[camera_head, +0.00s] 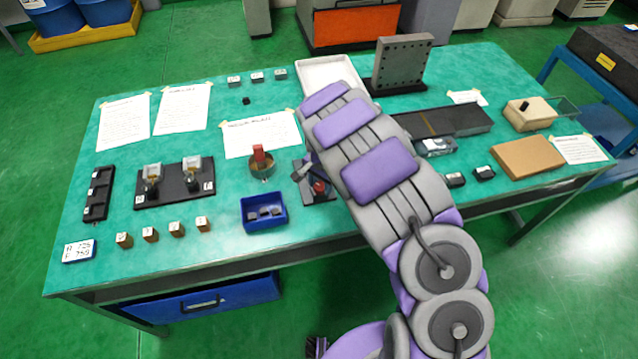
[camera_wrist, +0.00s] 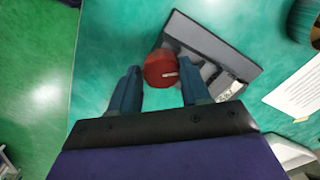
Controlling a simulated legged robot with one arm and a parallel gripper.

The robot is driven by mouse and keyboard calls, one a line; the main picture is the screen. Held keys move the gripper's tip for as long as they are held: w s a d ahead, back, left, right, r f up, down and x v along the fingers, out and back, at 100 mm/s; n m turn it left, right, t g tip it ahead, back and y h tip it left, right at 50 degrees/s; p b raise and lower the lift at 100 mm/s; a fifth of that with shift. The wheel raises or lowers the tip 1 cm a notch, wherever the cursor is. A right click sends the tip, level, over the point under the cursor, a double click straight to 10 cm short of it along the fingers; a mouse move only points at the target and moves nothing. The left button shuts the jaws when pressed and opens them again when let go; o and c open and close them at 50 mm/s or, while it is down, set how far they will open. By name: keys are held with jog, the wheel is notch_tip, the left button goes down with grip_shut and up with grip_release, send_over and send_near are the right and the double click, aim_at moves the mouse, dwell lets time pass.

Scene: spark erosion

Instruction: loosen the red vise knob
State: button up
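The red vise knob (camera_wrist: 160,68) is a round red cap with a pale mark. The vise (camera_wrist: 212,62) is a dark grey block with metal parts, just right of the knob. In the head view the knob (camera_head: 320,187) shows small beside my forearm, which hides much of the vise and most of my gripper.
A white tray (camera_head: 318,72) and an upright grey plate (camera_head: 402,64) stand at the back.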

jog(key=shift+d, duration=0.35)
jog(key=shift+c, duration=1.5)
jog(key=shift+s+a+f, duration=0.1)
jog(key=shift+s+a, duration=0.05)
jog(key=shift+a, duration=0.5)
jog(key=shift+c, duration=1.4)
jog(key=shift+d, duration=0.15)
